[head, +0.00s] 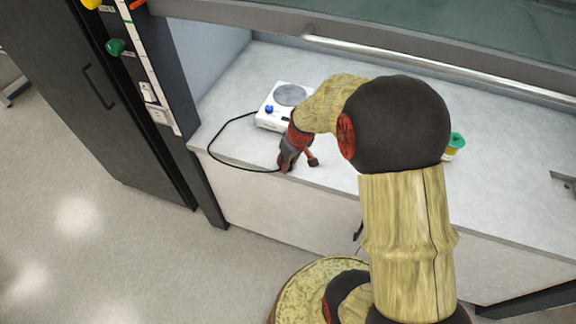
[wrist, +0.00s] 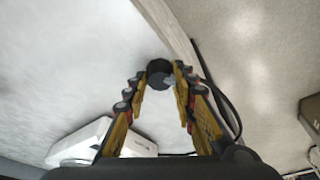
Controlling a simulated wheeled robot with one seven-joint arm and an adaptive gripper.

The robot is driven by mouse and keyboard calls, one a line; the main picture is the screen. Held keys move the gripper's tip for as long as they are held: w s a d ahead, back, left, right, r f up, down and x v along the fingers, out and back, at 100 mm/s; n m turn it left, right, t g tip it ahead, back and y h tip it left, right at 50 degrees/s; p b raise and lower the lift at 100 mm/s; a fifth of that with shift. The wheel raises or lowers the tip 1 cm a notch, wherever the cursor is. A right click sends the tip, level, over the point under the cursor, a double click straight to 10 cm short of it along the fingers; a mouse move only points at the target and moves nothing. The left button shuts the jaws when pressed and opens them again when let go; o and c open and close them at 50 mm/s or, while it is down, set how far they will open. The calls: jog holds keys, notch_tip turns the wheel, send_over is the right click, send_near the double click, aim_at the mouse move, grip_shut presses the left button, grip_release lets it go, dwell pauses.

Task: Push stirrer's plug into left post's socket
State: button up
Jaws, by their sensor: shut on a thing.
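The stirrer (head: 290,95) is a white box with a grey round plate and a blue knob, standing on the worktop. Its black cable (head: 209,147) loops left over the front edge and back to my gripper (head: 289,166). In the wrist view, my gripper (wrist: 161,84) is shut on the dark round plug (wrist: 159,70), with the stirrer (wrist: 100,140) at lower left. The plug is hard to make out in the head view. The left post (head: 150,70) carries white socket plates (head: 157,115), well left of my gripper and apart from the plug.
The pale worktop (head: 240,92) is mostly clear, with a front edge below my gripper. A raised glass sash with a rail (head: 440,68) hangs above. A green-topped container (head: 454,145) stands right of my arm. A dark cabinet (head: 95,90) stands left of the post.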

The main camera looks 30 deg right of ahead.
jog(key=shift+c, duration=0.6)
jog(key=shift+r, duration=0.55)
notch_tip(320, 180, up, 2)
jog(key=shift+r+p, duration=0.15)
jog(key=shift+p, duration=0.5)
jog(key=s+r+p, duration=0.3)
jog(key=s+r, duration=0.6)
jog(key=s, duration=0.5)
jog(key=shift+d+r, duration=0.2)
jog(key=shift+r, duration=0.15)
